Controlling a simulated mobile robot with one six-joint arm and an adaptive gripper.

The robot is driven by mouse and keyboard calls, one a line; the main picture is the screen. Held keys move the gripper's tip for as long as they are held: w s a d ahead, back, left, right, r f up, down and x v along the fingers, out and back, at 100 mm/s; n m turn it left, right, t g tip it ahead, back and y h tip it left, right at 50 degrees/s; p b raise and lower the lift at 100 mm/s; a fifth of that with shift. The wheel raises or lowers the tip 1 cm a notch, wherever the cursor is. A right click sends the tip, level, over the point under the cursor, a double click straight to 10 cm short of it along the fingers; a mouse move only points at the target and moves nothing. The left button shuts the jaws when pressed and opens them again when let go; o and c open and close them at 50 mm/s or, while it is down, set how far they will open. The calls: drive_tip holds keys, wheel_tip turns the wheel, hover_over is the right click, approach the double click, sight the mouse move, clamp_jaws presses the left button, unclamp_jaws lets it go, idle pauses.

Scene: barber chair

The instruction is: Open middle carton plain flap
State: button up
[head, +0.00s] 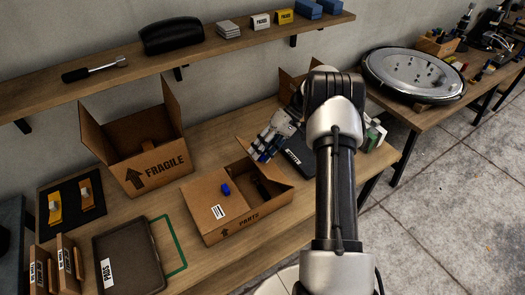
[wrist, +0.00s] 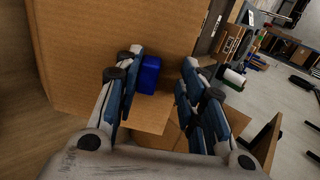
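The middle carton (head: 222,232) is brown cardboard marked PARTS and stands on the bench. A flap with a white label (head: 205,207) lies nearly flat over its left part, with a small blue block (head: 226,189) near its inner edge. The right part is open and its inside is dark. A plain flap (head: 246,152) rises at the back, beside my gripper (head: 266,149). In the wrist view my gripper (wrist: 162,62) is open, its fingers apart. A blue block (wrist: 150,72) shows between them against a cardboard panel (wrist: 105,30). I cannot tell if a finger touches it.
An open carton marked FRAGILE (head: 155,165) stands back left. Another carton (head: 290,84) is partly hidden behind my arm. A black case (head: 298,150) lies right of the middle carton. A dark tray (head: 128,258) lies front left. A shelf (head: 140,66) runs above the bench.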

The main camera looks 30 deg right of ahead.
drive_tip(key=shift+d, duration=0.1)
drive_tip(key=v, duration=1.2)
drive_tip(key=shift+c, duration=0.4)
